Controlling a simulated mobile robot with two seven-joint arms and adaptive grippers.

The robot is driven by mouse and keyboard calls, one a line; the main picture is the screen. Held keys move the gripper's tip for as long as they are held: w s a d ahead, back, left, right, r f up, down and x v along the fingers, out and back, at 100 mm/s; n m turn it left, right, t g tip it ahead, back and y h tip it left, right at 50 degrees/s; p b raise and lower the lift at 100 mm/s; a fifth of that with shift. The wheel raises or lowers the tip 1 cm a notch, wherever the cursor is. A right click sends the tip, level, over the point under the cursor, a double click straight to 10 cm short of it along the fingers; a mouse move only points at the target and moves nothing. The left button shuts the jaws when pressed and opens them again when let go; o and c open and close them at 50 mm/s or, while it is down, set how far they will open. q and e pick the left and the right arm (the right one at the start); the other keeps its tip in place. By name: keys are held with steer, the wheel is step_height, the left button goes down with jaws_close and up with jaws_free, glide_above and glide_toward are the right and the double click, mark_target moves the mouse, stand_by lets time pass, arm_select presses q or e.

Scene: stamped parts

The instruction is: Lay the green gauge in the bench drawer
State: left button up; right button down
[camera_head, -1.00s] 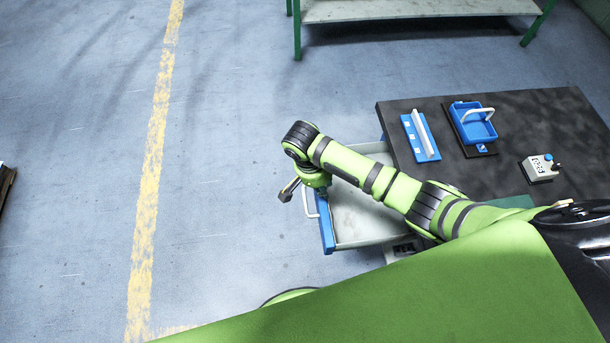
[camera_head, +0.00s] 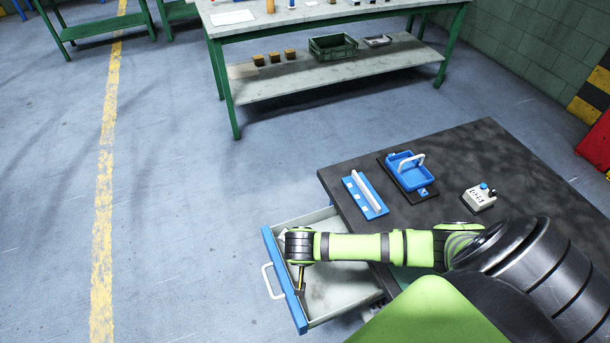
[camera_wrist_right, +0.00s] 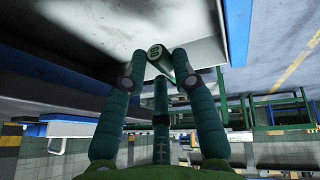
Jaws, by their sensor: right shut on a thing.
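The bench drawer (camera_head: 345,286) stands pulled open, with a blue front and a white handle (camera_head: 271,281). My right gripper (camera_head: 300,284) points down over the drawer, close behind its blue front. In the right wrist view, my right gripper's fingers (camera_wrist_right: 160,66) are closed around the green gauge (camera_wrist_right: 157,52), a short dark green cylinder with a marked end face. The pale drawer floor (camera_wrist_right: 185,20) lies beyond it. I cannot tell whether the gauge touches the floor. The gauge is not clear in the head view. My left gripper is not in view.
On the dark bench top (camera_head: 490,150) are a blue holder with a white bar (camera_head: 365,194), a blue handled tray (camera_head: 408,172) and a grey button box (camera_head: 479,197). A green-framed table (camera_head: 330,85) stands farther back. The floor left of the drawer is clear.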

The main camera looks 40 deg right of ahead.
steer(key=shift+r+p, duration=0.3)
steer(key=shift+p, duration=0.05)
steer(key=shift+f+b, duration=2.25)
steer(key=shift+f, duration=1.45)
steer(key=c, duration=0.9)
jaws_free()
steer(key=v, duration=1.2)
steer(key=shift+s, duration=0.1)
